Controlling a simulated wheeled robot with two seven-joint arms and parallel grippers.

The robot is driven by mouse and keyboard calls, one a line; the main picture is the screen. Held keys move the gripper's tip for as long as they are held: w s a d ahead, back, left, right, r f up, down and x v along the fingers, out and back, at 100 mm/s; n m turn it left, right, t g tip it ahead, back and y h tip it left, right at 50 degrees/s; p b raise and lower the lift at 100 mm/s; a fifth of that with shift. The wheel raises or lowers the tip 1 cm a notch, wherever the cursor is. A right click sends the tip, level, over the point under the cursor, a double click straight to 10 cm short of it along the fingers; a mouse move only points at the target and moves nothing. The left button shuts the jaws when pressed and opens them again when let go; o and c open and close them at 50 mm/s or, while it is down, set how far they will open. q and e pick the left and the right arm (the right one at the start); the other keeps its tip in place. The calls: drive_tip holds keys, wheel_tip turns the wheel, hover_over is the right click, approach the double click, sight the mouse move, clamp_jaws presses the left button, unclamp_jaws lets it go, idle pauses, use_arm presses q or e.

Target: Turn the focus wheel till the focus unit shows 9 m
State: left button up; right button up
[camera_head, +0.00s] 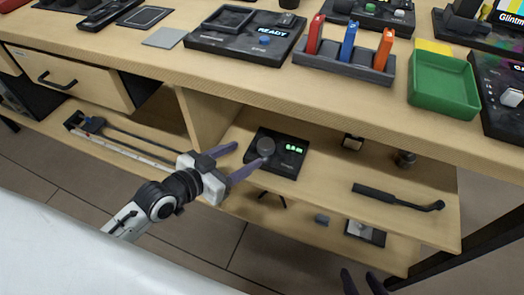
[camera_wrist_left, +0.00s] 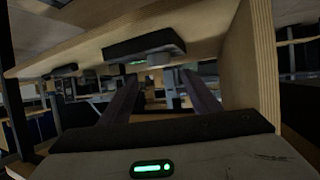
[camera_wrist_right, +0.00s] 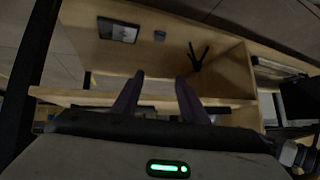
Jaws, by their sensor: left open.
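The focus unit (camera_head: 262,167) is a dark box on the shelf under the worktop. Its focus wheel (camera_head: 265,147) is a round grey knob, left of a lit green display (camera_head: 293,149) whose small digits I cannot read surely. My left gripper (camera_head: 248,153) is open and empty, its fingers just left of the wheel, one tip close to it; contact cannot be told. In the left wrist view the unit (camera_wrist_left: 140,42) and wheel (camera_wrist_left: 158,61) appear beyond the parted fingers (camera_wrist_left: 158,78). My right gripper (camera_head: 363,277) is open and empty low in front; its fingers show in the right wrist view (camera_wrist_right: 159,78).
The worktop edge (camera_head: 330,100) overhangs the shelf, and an upright panel (camera_head: 205,115) stands left of the unit. A black handled tool (camera_head: 395,199) lies on the shelf to the right. A lower shelf holds small items. A green tray (camera_head: 443,85) sits on the worktop.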

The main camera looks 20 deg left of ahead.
sight(266, 144)
use_arm(q)
drive_tip(key=b+x, duration=0.2)
drive_tip(key=x, duration=0.5)
drive_tip(key=shift+w+d+f, duration=0.1)
drive_tip(key=shift+w+f, duration=0.05)
drive_tip(key=shift+w, duration=0.05)
drive_tip(key=shift+w+d+f, duration=0.15)
drive_tip(key=shift+w+d, duration=0.05)
drive_tip(key=shift+w, duration=0.35)
use_arm(e)
drive_tip(key=shift+w+a+f, duration=0.15)
drive_tip(key=shift+a+f, duration=0.05)
drive_tip(key=shift+f, duration=0.1)
use_arm(q)
drive_tip(key=c, duration=1)
drive_tip(key=p, duration=0.2)
drive_tip(key=shift+d+r+n+y+p, duration=0.15)
drive_tip(key=shift+r+n+y+p, duration=0.2)
drive_tip(key=shift+n+y+p, duration=0.05)
drive_tip(key=shift+f+n+t+y+p, duration=0.1)
drive_tip(key=shift+n+t+y+p, duration=0.25)
drive_tip(key=shift+p, duration=0.55)
drive_tip(key=shift+f+y, duration=0.25)
drive_tip(key=o, duration=1)
use_arm(e)
drive_tip(key=shift+d+r, duration=0.45)
drive_tip(key=shift+r, duration=0.3)
